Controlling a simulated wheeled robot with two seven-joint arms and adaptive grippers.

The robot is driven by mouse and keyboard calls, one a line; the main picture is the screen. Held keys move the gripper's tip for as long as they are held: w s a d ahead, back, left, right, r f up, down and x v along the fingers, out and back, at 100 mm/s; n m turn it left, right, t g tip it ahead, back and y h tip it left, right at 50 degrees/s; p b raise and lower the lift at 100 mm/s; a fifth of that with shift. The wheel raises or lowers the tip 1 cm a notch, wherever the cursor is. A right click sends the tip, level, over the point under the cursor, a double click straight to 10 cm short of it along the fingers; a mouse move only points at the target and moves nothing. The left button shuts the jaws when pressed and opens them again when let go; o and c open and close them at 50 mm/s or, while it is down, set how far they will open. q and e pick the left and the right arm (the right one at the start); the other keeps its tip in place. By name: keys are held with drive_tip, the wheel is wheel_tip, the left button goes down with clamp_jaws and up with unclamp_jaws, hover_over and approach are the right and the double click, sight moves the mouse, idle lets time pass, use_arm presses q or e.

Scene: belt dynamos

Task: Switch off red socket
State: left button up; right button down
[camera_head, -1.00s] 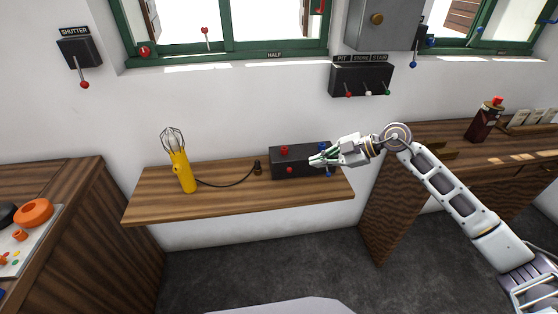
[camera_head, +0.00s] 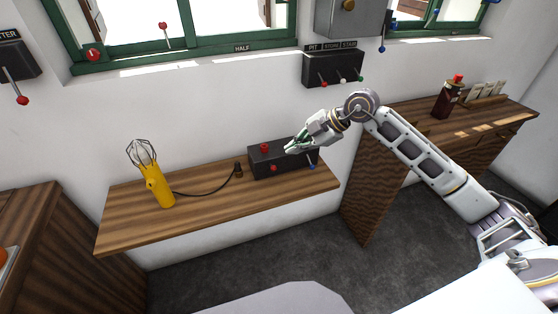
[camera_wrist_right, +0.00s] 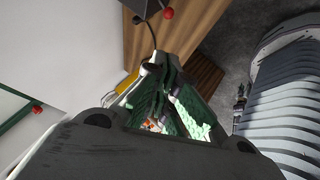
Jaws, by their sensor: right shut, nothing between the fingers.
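A black socket box (camera_head: 262,161) stands at the right end of the wooden wall shelf. The red socket (camera_head: 264,147) is on its top left. A small lever with a red knob (camera_head: 273,168) is on its front, below the red socket. A blue-knobbed lever (camera_head: 311,167) is at its right. My right gripper (camera_head: 289,149) is shut and empty, in front of or over the box's right part; contact cannot be told. In the right wrist view its green-padded fingers (camera_wrist_right: 162,65) point toward the box (camera_wrist_right: 140,6) and a red knob (camera_wrist_right: 168,13). My left gripper is not in view.
A yellow caged lamp (camera_head: 160,187) stands on the shelf (camera_head: 125,218). Its cord runs to a small black plug (camera_head: 238,170) left of the box. A bottle (camera_head: 447,100) stands on the right counter.

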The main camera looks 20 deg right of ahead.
drive_tip(key=shift+a+f, duration=0.6)
drive_tip(key=shift+f, duration=0.05)
approach(272, 166)
drive_tip(key=shift+w+a+f, duration=0.5)
drive_tip(key=shift+a+f, duration=1.45)
drive_tip(key=shift+a, duration=0.8)
use_arm(q)
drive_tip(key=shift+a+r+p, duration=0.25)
drive_tip(key=shift+p, duration=0.05)
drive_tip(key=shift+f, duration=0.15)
use_arm(e)
drive_tip(key=shift+f, duration=0.2)
